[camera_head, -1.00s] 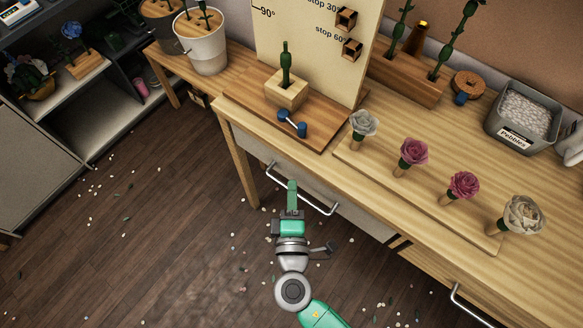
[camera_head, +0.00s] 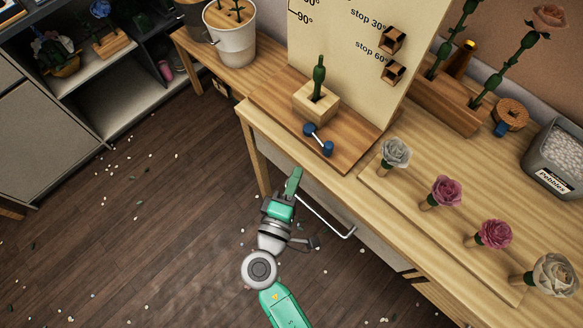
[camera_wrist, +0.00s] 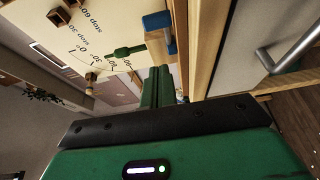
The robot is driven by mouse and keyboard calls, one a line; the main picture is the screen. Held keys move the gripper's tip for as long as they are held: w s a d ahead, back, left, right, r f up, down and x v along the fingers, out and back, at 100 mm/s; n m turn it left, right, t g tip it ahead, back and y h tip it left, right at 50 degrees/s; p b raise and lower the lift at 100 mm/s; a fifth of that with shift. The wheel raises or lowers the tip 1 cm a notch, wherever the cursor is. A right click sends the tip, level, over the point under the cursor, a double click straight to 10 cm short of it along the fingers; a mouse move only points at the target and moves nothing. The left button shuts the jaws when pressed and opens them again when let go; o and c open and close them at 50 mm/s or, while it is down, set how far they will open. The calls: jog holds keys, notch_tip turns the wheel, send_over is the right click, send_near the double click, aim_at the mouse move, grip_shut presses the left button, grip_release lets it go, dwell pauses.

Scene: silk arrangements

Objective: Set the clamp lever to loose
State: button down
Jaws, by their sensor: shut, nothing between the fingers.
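The block stands on a wooden base at the table's left end. The lever's blue end also shows in the wrist view (camera_wrist: 157,22). My gripper (camera_head: 294,181) is shut and empty. It is below and in front of the lever, off the table's front edge, and apart from the lever. In the wrist view its green fingers (camera_wrist: 158,88) point toward the block and lever.
A drawer handle (camera_head: 327,217) is just right of my gripper. An upright board (camera_head: 345,50) with angle marks and wooden stops stands behind the block. Several flowers, including a white rose (camera_head: 396,153), stand to the right. A pebble bin (camera_head: 556,160) is farther right.

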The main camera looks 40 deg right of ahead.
aim_at(326, 151)
jog(key=d, duration=0.5)
jog(key=shift+w+d, duration=0.4)
jog(key=shift+s+d, duration=0.1)
jog(key=shift+d, duration=0.45)
jog(key=shift+s+d+f+b, duration=0.15)
jog(key=shift+d+b, duration=0.05)
jog(key=shift+b, duration=0.15)
jog(key=shift+s+d, duration=0.25)
jog(key=shift+d, duration=0.25)
